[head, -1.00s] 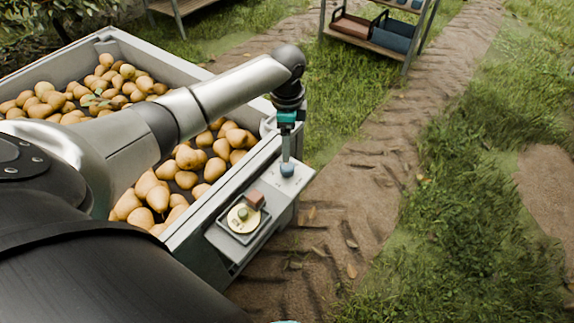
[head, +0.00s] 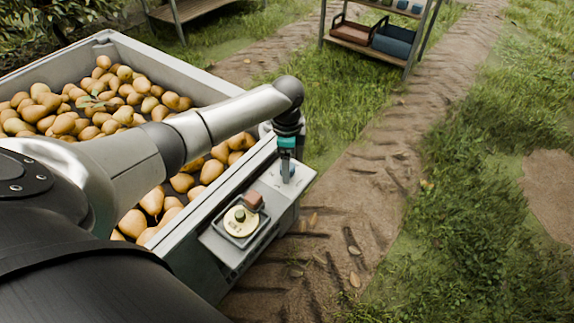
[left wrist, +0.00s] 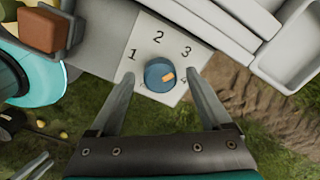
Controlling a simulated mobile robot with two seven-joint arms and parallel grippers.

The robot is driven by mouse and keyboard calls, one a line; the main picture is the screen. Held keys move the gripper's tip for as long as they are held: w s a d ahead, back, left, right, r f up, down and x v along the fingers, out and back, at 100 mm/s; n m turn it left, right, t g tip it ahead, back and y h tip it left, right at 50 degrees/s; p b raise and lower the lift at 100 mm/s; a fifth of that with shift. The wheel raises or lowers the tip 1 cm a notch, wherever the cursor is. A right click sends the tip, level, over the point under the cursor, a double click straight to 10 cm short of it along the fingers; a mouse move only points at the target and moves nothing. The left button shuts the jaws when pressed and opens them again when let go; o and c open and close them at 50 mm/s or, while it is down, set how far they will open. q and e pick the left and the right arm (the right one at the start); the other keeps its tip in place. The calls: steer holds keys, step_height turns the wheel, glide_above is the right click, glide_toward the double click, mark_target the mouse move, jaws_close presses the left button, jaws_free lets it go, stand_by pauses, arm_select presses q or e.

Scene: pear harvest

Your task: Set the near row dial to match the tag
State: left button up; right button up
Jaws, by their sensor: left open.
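The 1, 2 and 3 are clear, and a 4 is partly covered by a finger. My left gripper (left wrist: 160,77) is open, with one finger on each side of the dial. In the head view my left gripper (head: 288,176) points down at the plate and largely hides the dial. No readable tag shows.
A grey bin (head: 72,51) full of pears (head: 105,95) lies under my left arm. A shelf with crates (head: 394,39) stands at the back.

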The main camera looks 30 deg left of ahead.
arm_select(q)
steer(key=shift+f, duration=0.15)
arm_select(e)
steer(key=shift+r, duration=0.2)
arm_select(q)
steer(key=shift+c, duration=0.4)
jaws_close()
arm_select(e)
steer(key=shift+w, duration=0.1)
arm_select(q)
steer(key=n+p, duration=0.4)
steer(key=p, duration=0.2)
steer(key=shift+d, duration=0.1)
arm_select(e)
steer(key=s+d+f+g, duration=0.2)
steer(key=s+f, duration=0.3)
steer(key=f, duration=0.6)
arm_select(q)
steer(key=n+p, duration=0.4)
steer(key=n, duration=0.1)
steer(key=shift+n+p, duration=0.6)
steer(key=shift+n, duration=0.8)
arm_select(e)
steer(key=s+d+f+h, duration=0.1)
steer(key=s+d+f, duration=0.4)
steer(key=s, duration=0.3)
steer(key=shift+d+f, duration=0.25)
steer(key=shift+d, duration=0.25)
steer(key=shift+s, duration=0.15)
